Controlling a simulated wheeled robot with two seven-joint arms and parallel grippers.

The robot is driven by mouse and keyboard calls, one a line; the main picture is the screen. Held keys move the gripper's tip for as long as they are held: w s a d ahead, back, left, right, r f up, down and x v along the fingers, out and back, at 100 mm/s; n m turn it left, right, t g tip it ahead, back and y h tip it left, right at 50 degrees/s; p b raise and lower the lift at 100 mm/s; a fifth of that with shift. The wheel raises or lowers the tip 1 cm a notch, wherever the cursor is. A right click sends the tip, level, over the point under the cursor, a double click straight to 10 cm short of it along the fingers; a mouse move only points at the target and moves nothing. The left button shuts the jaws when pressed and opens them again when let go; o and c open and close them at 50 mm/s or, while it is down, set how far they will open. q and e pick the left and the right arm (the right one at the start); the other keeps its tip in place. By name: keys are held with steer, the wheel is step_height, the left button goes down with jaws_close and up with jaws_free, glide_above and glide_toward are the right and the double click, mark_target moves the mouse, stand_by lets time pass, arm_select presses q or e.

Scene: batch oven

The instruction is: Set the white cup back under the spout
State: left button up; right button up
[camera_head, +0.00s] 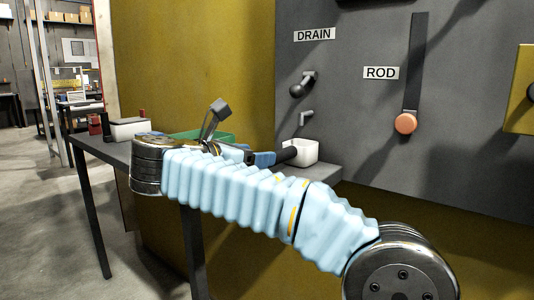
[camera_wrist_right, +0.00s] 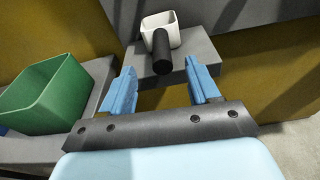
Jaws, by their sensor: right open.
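The white cup (camera_head: 304,152) stands upright on a grey ledge (camera_head: 322,172), below the small bent spout (camera_head: 306,117) in the head view. In the right wrist view the cup (camera_wrist_right: 153,24) is at top centre, its black handle (camera_wrist_right: 161,52) pointing toward me. My right gripper (camera_head: 264,158) is open, its blue fingers to either side of the handle's line in the wrist view (camera_wrist_right: 162,78). The handle's near end lies about level with the fingertips, and neither finger is seen touching it. My left gripper is not in view.
A green bin (camera_wrist_right: 42,98) stands left of the ledge on a grey table (camera_head: 88,143). The dark panel behind carries a DRAIN lever (camera_head: 302,84) above the spout and a ROD lever with an orange knob (camera_head: 405,123). A yellow wall (camera_head: 190,65) is behind the table.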

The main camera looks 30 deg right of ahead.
steer(key=v, duration=0.5)
steer(key=shift+f, duration=0.1)
